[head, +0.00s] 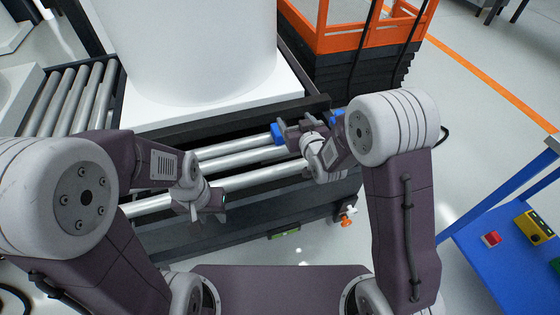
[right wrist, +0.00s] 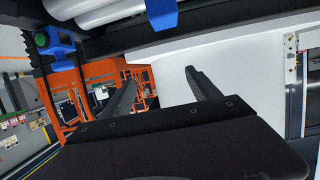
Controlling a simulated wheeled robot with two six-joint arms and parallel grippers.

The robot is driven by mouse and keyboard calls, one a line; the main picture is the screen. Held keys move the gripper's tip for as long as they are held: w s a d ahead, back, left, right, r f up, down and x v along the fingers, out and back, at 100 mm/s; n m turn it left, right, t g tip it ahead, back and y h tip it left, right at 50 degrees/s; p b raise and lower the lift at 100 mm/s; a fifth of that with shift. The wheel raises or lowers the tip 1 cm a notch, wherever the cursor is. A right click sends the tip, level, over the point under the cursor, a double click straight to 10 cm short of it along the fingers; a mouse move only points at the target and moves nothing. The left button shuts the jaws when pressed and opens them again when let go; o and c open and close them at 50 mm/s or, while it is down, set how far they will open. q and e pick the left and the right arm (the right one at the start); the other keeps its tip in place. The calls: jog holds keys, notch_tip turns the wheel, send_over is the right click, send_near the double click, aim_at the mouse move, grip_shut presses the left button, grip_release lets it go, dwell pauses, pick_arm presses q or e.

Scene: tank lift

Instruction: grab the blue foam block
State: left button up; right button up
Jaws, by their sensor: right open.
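Two small blue pieces show at the conveyor in the head view. One blue piece (head: 277,133) is at the rollers, just left of my right gripper (head: 300,126). The other blue piece (head: 337,115) is partly hidden behind that gripper. I cannot tell which is the foam block. In the right wrist view, one blue piece (right wrist: 162,14) is at the top edge, beyond the open, empty fingers (right wrist: 158,80).
A large white tank (head: 190,50) stands on a white base (head: 225,108) on the roller conveyor (head: 240,160). An orange-railed lift (head: 360,40) is behind on the right. A blue table (head: 510,245) with a red button and yellow box stands at right.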

jog(key=b, duration=0.3)
send_near(278, 138)
jog(key=w, duration=0.6)
jog(key=w+f+p, duration=0.1)
jog(key=w, duration=0.1)
jog(key=shift+w+a+f+g, duration=0.15)
jog(key=shift+w+f+g, duration=0.15)
jog(key=shift+f, duration=0.1)
jog(key=shift+w+a+f, duration=0.1)
jog(key=shift+w+f, duration=0.05)
jog(key=shift+f, duration=0.05)
jog(key=b+x, duration=0.3)
jog(key=x, duration=0.1)
jog(key=shift+w+a, duration=0.1)
jog(key=shift+a, duration=0.05)
jog(key=shift+w, duration=0.2)
pick_arm(q)
notch_tip(278, 138, down, 8)
pick_arm(e)
jog(key=shift+a+r, duration=0.1)
pick_arm(q)
jog(key=shift+f, duration=0.1)
pick_arm(e)
jog(key=c, duration=1.4)
